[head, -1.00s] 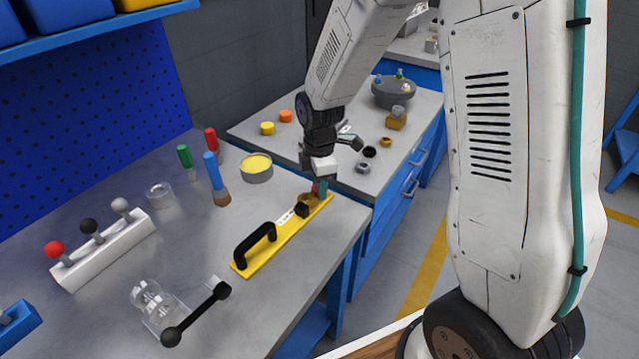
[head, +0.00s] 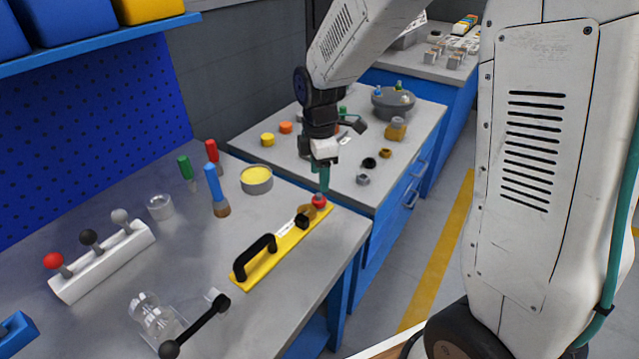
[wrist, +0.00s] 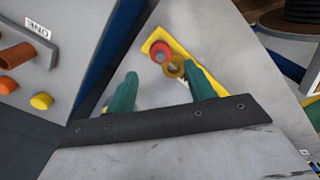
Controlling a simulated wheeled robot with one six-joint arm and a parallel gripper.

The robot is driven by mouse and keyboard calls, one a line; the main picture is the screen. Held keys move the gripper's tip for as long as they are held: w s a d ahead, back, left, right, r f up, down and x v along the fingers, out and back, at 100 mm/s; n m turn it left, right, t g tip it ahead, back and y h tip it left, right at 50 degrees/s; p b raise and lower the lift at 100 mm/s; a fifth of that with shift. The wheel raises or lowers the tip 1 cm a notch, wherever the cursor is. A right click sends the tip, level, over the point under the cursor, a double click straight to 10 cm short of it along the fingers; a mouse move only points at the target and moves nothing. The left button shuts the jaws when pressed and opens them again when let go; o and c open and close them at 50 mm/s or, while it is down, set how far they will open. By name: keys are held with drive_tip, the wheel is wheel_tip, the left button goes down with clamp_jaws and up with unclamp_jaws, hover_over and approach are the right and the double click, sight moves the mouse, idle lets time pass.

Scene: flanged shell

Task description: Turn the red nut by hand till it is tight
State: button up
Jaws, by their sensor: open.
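The red nut (head: 319,200) sits at the far end of a yellow plate (head: 258,265) on the grey workbench. The wrist view shows it as a red ring (wrist: 160,52) beside a brass-coloured ring (wrist: 175,69). My gripper (head: 320,190) points down just above the nut, its green fingers apart. In the wrist view my gripper (wrist: 160,72) is open and empty, with the nut showing beyond the gap between the fingertips. Whether a fingertip touches the nut is hard to tell. The nut's thread and seat are hidden.
The yellow plate carries a black handle (head: 254,254). Left of it are a yellow-filled tin (head: 257,180) and a blue-handled brush (head: 216,188). A second bench (head: 350,188) behind holds small coloured parts and a grey bowl (head: 393,103). The bench's right edge is close to the plate.

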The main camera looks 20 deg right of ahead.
drive_tip(key=shift+r, duration=0.25)
drive_tip(key=shift+r, duration=0.1)
